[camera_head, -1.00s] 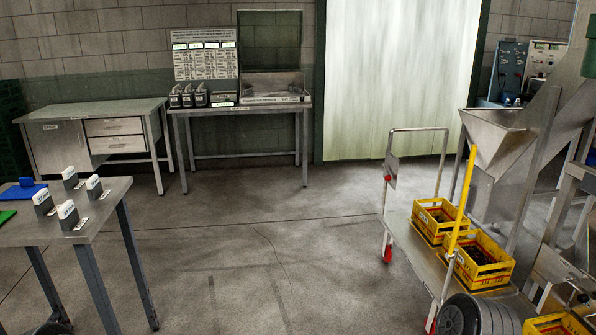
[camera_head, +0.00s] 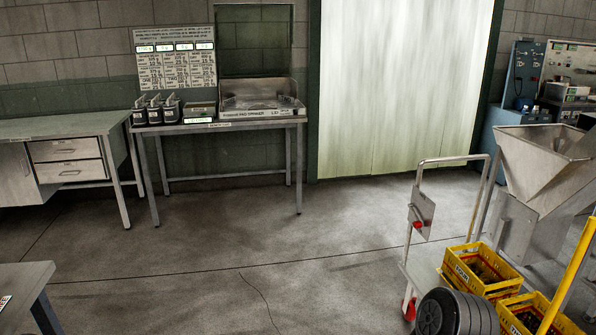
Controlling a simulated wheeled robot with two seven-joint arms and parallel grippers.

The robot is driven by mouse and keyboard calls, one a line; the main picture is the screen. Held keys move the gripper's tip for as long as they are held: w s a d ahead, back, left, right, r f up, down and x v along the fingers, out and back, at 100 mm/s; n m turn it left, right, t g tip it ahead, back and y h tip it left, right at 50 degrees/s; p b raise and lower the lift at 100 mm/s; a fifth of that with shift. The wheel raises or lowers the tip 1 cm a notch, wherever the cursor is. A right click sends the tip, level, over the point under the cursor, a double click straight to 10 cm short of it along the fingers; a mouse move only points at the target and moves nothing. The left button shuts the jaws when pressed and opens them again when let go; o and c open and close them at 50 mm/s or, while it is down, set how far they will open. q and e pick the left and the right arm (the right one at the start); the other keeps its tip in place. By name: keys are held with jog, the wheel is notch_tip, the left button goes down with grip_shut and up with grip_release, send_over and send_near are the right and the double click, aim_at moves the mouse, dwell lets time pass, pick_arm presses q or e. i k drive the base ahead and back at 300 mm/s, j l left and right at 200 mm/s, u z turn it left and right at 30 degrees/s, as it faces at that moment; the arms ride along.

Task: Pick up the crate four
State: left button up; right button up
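Two yellow crates with dark contents stand on a metal cart at the lower right of the head view. The farther crate (camera_head: 480,289) has a label on its near left side that seems to read FOUR, though it is small. The nearer crate (camera_head: 505,318) is cut off by the bottom edge, and a yellow bar stands in front of it. Neither of my grippers is in view.
The cart has an upright metal handle (camera_head: 417,185) at its far left. A steel hopper (camera_head: 540,160) is behind the crates. A workbench (camera_head: 225,123) lines the wall. The middle floor is clear.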

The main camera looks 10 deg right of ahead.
aim_at(461, 269)
jog(key=i+z, duration=0.45)
jog(key=i+j+z, duration=0.15)
jog(key=i+z, duration=0.3)
jog(key=i, duration=0.2)
jog(key=i+j+z, duration=0.35)
jog(key=i+z, duration=0.15)
jog(key=i+j+z, duration=0.15)
jog(key=i+z, duration=0.25)
jog(key=i+j+z, duration=0.15)
jog(key=z, duration=0.25)
jog(key=i+j+z, duration=0.25)
jog(key=z, duration=0.2)
jog(key=i+j+z, duration=0.15)
jog(key=j+z, duration=0.25)
jog(key=i+j+z, duration=0.1)
jog(key=j+z, duration=0.3)
jog(key=i+j+z, duration=0.15)
jog(key=j, duration=0.35)
jog(key=k, duration=0.05)
